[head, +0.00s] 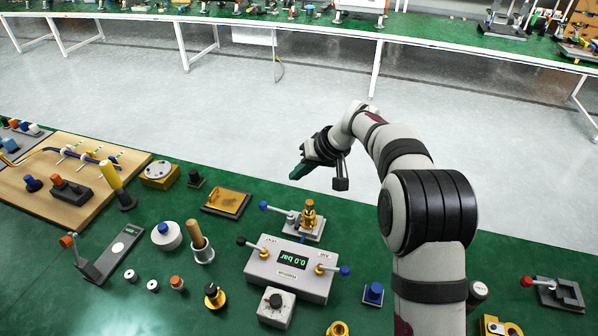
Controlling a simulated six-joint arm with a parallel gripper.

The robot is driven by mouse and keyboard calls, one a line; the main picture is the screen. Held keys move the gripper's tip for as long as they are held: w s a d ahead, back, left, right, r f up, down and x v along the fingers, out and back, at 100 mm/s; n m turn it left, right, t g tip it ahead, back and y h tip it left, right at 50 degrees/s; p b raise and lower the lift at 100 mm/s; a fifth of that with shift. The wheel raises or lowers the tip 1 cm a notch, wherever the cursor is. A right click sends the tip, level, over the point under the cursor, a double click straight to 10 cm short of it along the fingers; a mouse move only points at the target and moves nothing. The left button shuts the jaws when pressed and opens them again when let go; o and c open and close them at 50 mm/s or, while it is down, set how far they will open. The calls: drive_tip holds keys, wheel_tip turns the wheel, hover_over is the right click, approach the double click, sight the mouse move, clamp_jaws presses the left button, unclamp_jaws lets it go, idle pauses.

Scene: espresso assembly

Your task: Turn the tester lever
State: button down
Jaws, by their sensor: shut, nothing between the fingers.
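The tester (288,285) is a light grey box with a green "0.0 bar" display, upside down in the picture. A black-knobbed lever (250,246) reaches left from its brass fitting. A blue-knobbed lever (334,270) reaches right from another. Behind it, a small grey fixture (312,232) holds an upright brass part (309,212); a third lever with a blue knob (264,206) sticks out to its left. Which lever the task means, I cannot tell. My gripper (296,175) is shut and empty, in the air beyond the fixture, pointing left and down, apart from everything.
A brass-coloured tray (228,202), a wooden-handled tamper (198,242) and a white dial box (276,307) stand around the tester. A wooden board (60,190) with parts lies at left. A red-knobbed clamp (553,291) is at right. My arm rises at right of the tester.

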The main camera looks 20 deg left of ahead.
drive_tip(key=w+a+r+t+y, duration=0.25)
drive_tip(key=a+t, duration=0.35)
drive_tip(key=a, duration=0.6)
drive_tip(key=s+d+f+m+h, duration=0.1)
drive_tip(key=s+d+f+h, duration=0.1)
drive_tip(key=s+f+h, duration=0.35)
drive_tip(key=x, duration=0.4)
drive_tip(key=d+x, duration=0.1)
drive_tip(key=x, duration=0.6)
drive_tip(key=shift+w+d+f, duration=0.1)
drive_tip(key=shift+w+f, duration=0.15)
drive_tip(key=shift+f, duration=0.25)
drive_tip(key=shift+s+d+f, duration=0.15)
drive_tip(key=shift+s+d, duration=0.05)
drive_tip(key=shift+s, duration=0.25)
drive_tip(key=shift+s+d+f, duration=0.1)
drive_tip(key=shift+s+d, duration=0.05)
drive_tip(key=shift+s, duration=0.3)
drive_tip(key=shift+s+d+f, duration=0.2)
drive_tip(key=shift+s+d, duration=0.1)
drive_tip(key=shift+s, duration=0.45)
